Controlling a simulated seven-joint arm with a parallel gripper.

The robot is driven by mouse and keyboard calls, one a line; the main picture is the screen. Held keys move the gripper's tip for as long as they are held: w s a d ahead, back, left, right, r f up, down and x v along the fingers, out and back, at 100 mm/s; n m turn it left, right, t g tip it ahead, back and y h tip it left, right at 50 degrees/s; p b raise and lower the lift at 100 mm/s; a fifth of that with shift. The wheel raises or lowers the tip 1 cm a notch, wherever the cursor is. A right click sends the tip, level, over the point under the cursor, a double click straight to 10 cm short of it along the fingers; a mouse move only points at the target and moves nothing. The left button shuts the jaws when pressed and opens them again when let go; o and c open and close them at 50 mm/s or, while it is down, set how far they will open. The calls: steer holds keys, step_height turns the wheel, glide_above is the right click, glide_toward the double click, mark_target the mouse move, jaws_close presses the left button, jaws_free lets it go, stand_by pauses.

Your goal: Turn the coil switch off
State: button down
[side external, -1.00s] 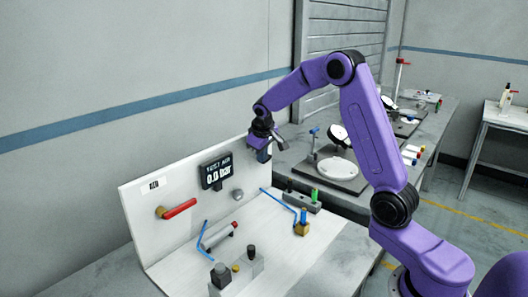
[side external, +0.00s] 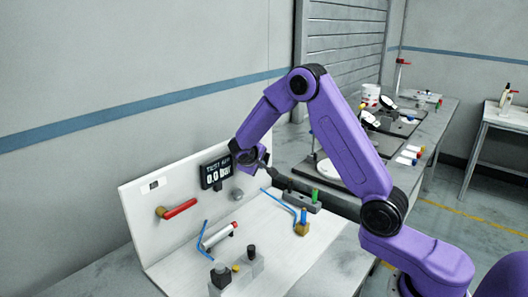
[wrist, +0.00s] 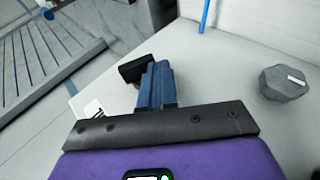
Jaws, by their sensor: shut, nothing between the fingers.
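My gripper (side external: 264,168) is shut and empty, low at the right end of the white upright panel (side external: 137,210). In the wrist view its blue fingers (wrist: 156,84) are together, with a black block-like part (wrist: 138,68) right at their tips. This part may be the coil switch, but its lever position cannot be told, nor whether the fingers touch it. A small white plate with a dark mark (wrist: 92,108) shows left of the fingers. In the side view my gripper and wrist hide this spot on the panel.
A grey round knob (wrist: 286,82) stands right of the fingers. A dark block with a green peg (side external: 315,196) and blue tubing (side external: 279,200) lie on the bench.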

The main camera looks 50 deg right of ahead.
steer(key=shift+d+f+h, duration=0.15)
steer(key=shift+f+h, duration=0.75)
steer(key=shift+h, duration=0.3)
steer(key=shift+f+n, duration=0.1)
steer(key=shift+n, duration=0.2)
steer(key=shift+d, duration=0.2)
